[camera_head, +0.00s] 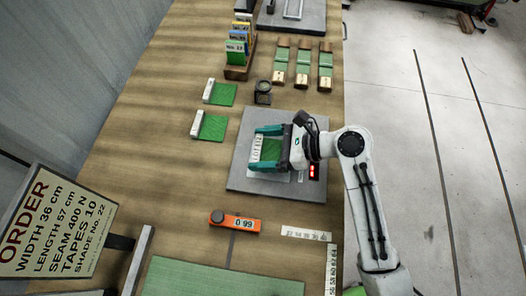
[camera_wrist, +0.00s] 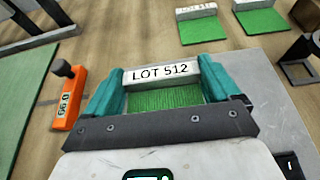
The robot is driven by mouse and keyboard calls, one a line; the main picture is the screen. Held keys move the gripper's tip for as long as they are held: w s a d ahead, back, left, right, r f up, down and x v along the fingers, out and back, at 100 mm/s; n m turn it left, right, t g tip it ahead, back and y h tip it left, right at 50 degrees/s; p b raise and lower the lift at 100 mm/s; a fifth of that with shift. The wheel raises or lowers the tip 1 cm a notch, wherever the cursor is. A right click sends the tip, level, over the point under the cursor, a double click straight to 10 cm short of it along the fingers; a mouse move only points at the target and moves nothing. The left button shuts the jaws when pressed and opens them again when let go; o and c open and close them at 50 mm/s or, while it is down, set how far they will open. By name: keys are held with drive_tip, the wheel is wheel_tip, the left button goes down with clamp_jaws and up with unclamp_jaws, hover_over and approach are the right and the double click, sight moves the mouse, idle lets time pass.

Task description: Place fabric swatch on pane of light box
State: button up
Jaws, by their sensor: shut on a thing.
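My gripper (camera_head: 255,148) has teal fingers closed on the ends of the white header bar (camera_wrist: 162,73) of a green fabric swatch (camera_wrist: 165,98).
Two similar green swatches (camera_head: 221,94) (camera_head: 211,127) lie left of a small black stand (camera_head: 263,92). Beyond are wood-ended green samples (camera_head: 303,68) and a card rack (camera_head: 237,60). An order sign (camera_head: 50,228) stands left.

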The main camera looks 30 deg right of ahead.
sight(274, 154)
drive_tip(key=shift+w+f, duration=0.15)
drive_tip(key=shift+f, duration=1.5)
drive_tip(key=shift+f, duration=0.15)
drive_tip(key=o, duration=0.7)
drive_tip(key=shift+o, duration=0.2)
drive_tip(key=v, duration=1.2)
drive_tip(key=shift+r, duration=0.25)
